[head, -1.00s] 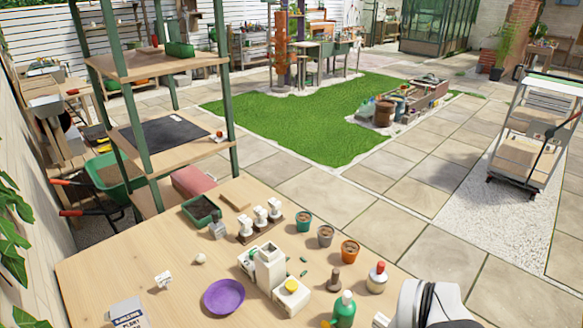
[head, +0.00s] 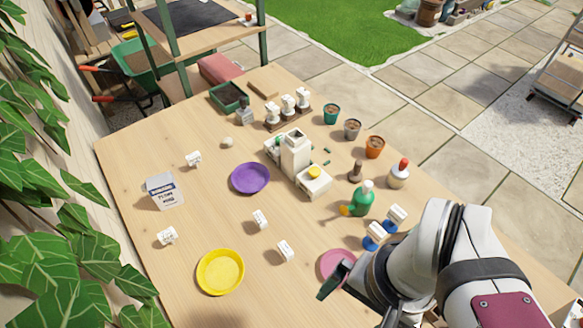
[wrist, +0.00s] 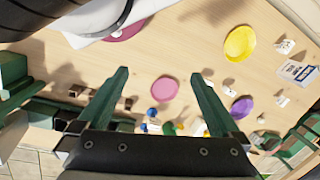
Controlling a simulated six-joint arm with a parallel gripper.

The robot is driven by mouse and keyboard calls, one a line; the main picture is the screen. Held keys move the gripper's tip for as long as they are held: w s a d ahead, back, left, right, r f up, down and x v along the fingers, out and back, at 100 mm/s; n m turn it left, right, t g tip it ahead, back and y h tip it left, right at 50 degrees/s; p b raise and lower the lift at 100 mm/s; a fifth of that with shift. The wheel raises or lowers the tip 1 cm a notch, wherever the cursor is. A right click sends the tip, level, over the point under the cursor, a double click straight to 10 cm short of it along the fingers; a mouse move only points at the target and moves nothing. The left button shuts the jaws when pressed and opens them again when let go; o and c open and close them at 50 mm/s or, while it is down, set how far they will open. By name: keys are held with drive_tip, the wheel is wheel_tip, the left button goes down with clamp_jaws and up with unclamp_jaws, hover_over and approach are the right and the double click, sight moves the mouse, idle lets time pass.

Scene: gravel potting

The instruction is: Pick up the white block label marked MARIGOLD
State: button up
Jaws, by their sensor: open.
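Several small white block labels stand apart on the wooden table in the head view: one at the back left (head: 193,159), one at the front left (head: 167,236), one near the middle (head: 260,219) and one right of the yellow plate (head: 285,251). Their dark lettering is too small to read, so I cannot tell which is MARIGOLD. More white blocks (head: 288,103) stand in a row on a brown holder. My gripper (wrist: 160,78) is open and empty above the table. Its green finger (head: 335,279) shows by the pink plate, right of the nearest block.
Yellow (head: 220,272), purple (head: 250,178) and pink (head: 336,264) plates lie on the table (head: 130,160). A white carton (head: 165,192) stands left. A white dispenser (head: 295,152), small pots (head: 352,130), a green bottle (head: 361,200) and blue-and-white items (head: 375,236) stand right of centre.

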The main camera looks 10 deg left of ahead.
drive_tip(key=shift+c, duration=0.2)
drive_tip(key=shift+c, duration=1)
